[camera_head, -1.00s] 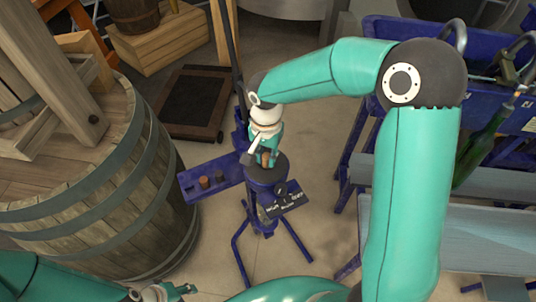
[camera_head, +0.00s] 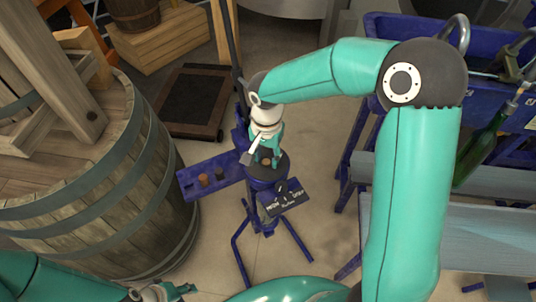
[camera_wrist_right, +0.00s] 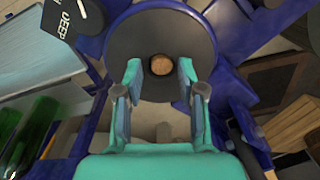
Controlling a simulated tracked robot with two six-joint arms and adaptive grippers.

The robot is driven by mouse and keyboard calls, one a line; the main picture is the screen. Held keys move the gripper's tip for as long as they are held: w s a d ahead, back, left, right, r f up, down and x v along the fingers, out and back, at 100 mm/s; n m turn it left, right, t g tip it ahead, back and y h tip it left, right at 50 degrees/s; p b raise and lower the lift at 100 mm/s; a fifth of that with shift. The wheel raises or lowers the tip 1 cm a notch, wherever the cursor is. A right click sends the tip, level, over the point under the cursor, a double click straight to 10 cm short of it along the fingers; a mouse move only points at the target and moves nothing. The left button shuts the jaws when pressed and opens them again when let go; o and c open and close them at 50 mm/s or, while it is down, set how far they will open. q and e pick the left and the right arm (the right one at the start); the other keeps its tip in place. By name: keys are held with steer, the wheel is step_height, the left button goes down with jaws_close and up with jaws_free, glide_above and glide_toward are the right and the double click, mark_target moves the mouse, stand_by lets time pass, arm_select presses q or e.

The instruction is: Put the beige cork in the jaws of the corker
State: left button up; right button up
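The beige cork (camera_wrist_right: 161,65) sits in the middle of the corker's dark round head (camera_wrist_right: 122,37), seen from above in the right wrist view. In the head view, the cork (camera_head: 266,162) shows small on the corker's dark top (camera_head: 282,166). My right gripper (camera_head: 267,158) is above the corker head, its two fingers apart on either side of the cork with a gap to each. How deep the cork sits is hard to tell. My left gripper (camera_head: 180,289) is at the lower left, far from the corker, and its opening is unclear.
A blue side tray (camera_head: 230,168) on the corker holds a brown cork (camera_head: 204,180) and a dark one (camera_head: 219,174). A barrel (camera_head: 150,190) stands to the left. A blue bench with a green bottle (camera_head: 482,147) stands to the right. A corker label plate (camera_head: 283,198) faces front.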

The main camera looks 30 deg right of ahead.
steer(key=shift+o, duration=0.4)
steer(key=shift+r, duration=0.55)
step_height(320, 180, up, 11)
steer(key=shift+f, duration=0.1)
